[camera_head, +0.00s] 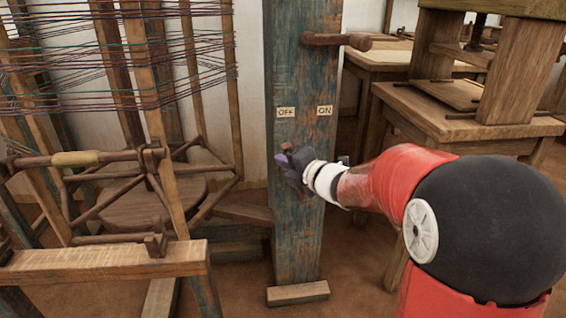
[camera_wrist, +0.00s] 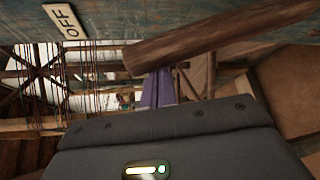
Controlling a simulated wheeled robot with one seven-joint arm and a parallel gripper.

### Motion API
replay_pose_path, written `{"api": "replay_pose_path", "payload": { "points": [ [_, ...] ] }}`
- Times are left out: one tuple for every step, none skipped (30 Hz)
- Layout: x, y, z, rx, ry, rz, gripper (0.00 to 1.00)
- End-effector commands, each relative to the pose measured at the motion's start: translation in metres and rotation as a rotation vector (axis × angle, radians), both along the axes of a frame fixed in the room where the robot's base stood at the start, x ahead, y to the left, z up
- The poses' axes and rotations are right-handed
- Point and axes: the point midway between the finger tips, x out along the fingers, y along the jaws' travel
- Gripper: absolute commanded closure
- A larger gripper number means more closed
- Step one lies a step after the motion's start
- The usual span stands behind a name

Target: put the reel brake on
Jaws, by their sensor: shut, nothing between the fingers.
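A blue-green painted post (camera_head: 297,220) carries an OFF label (camera_head: 286,112) on the left and an ON label (camera_head: 324,110) on the right. The OFF label also shows in the wrist view (camera_wrist: 65,20). My gripper (camera_head: 283,165) is shut and empty, low in front of the post and below the OFF label. Its purple fingers show in the wrist view (camera_wrist: 156,90). A round wooden bar, seemingly the brake lever (camera_wrist: 215,38), crosses just above them; I cannot tell whether they touch. In the head view my gripper hides most of it, and a small brown end (camera_head: 286,147) shows.
A wooden peg (camera_head: 337,40) sticks out to the right high on the post. The reel frame (camera_head: 110,262) with coloured threads (camera_head: 110,70) stands at left. Wooden tables (camera_head: 455,125) stand at right behind my arm.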

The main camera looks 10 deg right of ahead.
Motion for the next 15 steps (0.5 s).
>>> {"api": "replay_pose_path", "payload": {
  "points": [
    [0.0, 0.0, 0.0, 0.001, 0.0, 0.0, 1.0],
    [0.0, -0.001, 0.0, 0.002, 0.0, 0.0, 1.0],
    [0.0, -0.001, 0.0, 0.006, 0.0, -0.001, 1.0],
    [0.0, -0.002, 0.0, 0.01, 0.0, -0.001, 1.0],
    [0.0, -0.003, 0.0, 0.016, 0.0, -0.001, 1.0],
    [0.0, -0.005, 0.001, 0.026, 0.0, -0.001, 1.0],
    [0.0, -0.006, 0.001, 0.035, 0.0, -0.001, 1.0],
    [0.0, -0.008, 0.001, 0.046, -0.001, -0.002, 1.0],
    [0.0, -0.011, 0.002, 0.061, 0.0, -0.002, 1.0],
    [0.0, -0.013, 0.002, 0.071, 0.0, -0.002, 1.0],
    [0.0, -0.015, 0.003, 0.085, 0.0, -0.002, 1.0],
    [0.0, -0.019, 0.003, 0.104, 0.0, -0.003, 1.0],
    [0.0, -0.022, 0.004, 0.123, 0.0, -0.003, 1.0],
    [0.0, -0.025, 0.004, 0.143, 0.0, -0.004, 1.0],
    [0.0, -0.03, 0.005, 0.172, -0.001, -0.005, 1.0]
  ]
}}
